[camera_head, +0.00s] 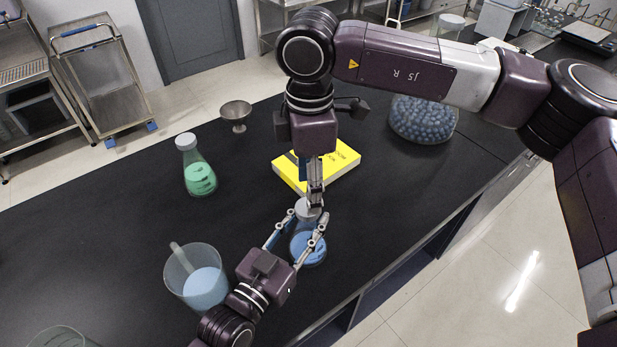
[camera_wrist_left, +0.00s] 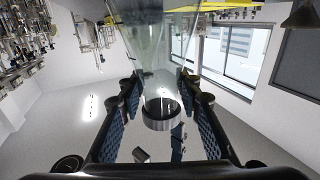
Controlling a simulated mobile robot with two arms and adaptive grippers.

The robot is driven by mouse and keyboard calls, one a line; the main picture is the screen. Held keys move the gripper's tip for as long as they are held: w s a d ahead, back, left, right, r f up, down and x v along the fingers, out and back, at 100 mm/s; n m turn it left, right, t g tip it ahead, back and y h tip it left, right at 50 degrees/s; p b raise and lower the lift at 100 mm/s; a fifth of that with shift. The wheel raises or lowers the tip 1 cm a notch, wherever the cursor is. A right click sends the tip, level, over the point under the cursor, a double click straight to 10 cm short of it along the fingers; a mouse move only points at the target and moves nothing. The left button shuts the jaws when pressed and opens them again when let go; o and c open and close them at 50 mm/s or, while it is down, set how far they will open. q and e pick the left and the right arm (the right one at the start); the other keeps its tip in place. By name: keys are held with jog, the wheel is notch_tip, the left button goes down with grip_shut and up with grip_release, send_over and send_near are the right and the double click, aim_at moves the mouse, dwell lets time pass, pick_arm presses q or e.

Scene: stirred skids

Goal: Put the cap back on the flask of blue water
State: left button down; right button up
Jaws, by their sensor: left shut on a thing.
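The flask of blue water (camera_head: 309,246) stands near the front edge of the black bench. My left gripper (camera_head: 299,224) has a finger on each side of it and is shut on it. The grey cap (camera_head: 306,209) is at the flask's mouth; a grey ring, apparently the cap (camera_wrist_left: 160,117), shows between the left fingers in the upside-down left wrist view. My right gripper (camera_head: 316,199) points down just above and behind the cap. Its fingers line up in the head view, so I cannot tell whether they grip the cap, nor whether the cap is seated.
A yellow box (camera_head: 335,166) lies behind the flask. A capped green flask (camera_head: 198,178) and a metal bowl (camera_head: 236,112) stand further left. A beaker of pale blue liquid (camera_head: 200,285) stands close to my left arm. A jar of blue balls (camera_head: 423,119) is at the back right.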

jog(key=n, duration=0.5)
jog(key=shift+r, duration=0.2)
jog(key=n, duration=0.6)
jog(key=shift+r, duration=0.2)
jog(key=n, duration=0.3)
jog(key=shift+a+r+n, duration=0.1)
jog(key=shift+r+n, duration=0.05)
jog(key=shift+n, duration=0.15)
jog(key=n, duration=0.5)
jog(key=shift+r, duration=0.2)
jog(key=n, duration=0.6)
jog(key=shift+r, duration=0.2)
jog(key=n, duration=0.5)
jog(key=shift+r+n, duration=0.25)
jog(key=shift+n, duration=0.05)
jog(key=n, duration=0.5)
jog(key=shift+r, duration=0.2)
jog(key=n, duration=0.4)
jog(key=shift+r+n, duration=0.15)
jog(key=shift+n, duration=0.25)
